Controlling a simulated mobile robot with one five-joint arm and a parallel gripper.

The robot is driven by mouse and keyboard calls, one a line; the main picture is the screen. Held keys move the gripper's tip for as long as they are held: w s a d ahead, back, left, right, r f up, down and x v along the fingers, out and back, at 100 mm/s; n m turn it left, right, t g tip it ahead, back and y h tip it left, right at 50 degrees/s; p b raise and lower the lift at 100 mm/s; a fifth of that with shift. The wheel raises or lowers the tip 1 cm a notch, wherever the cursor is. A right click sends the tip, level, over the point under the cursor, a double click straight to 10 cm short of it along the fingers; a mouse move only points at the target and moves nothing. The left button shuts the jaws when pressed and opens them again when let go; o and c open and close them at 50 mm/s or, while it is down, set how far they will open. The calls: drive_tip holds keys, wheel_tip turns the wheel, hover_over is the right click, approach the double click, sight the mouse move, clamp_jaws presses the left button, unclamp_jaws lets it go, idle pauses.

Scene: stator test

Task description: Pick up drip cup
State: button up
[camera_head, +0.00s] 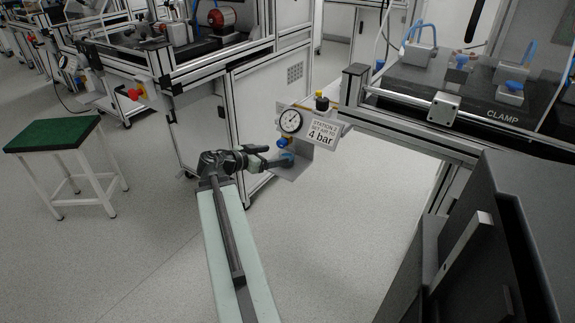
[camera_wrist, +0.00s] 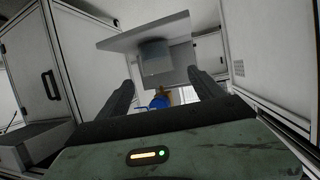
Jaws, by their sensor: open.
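The drip cup is a small grey-blue cup (camera_head: 286,158) on the grey bracket shelf (camera_head: 292,171) below the pressure gauge. In the wrist view the cup (camera_wrist: 155,62) shows ahead, between the lines of my two fingers, against a flat grey plate (camera_wrist: 135,38). My gripper (camera_head: 268,157) is at the left side of the cup, with its fingers spread. In the wrist view my gripper (camera_wrist: 161,77) is open, with nothing seen held. Whether a finger touches the cup cannot be told.
A pressure gauge (camera_head: 290,121), a blue regulator part (camera_head: 284,141) and a "4 bar" sign (camera_head: 322,133) are close above the cup. A white cabinet (camera_head: 268,85) stands behind. A green-topped stool (camera_head: 52,134) is at left. The floor between is clear.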

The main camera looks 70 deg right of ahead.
sight(292, 151)
drive_tip(key=b+x, duration=0.1)
drive_tip(key=x, duration=0.6)
drive_tip(key=shift+s+r+b, duration=0.15)
drive_tip(key=shift+s+b, duration=0.05)
drive_tip(key=shift+b, duration=0.15)
drive_tip(key=c, duration=1.5)
drive_tip(key=shift+c, duration=0.2)
drive_tip(key=shift+r, duration=0.15)
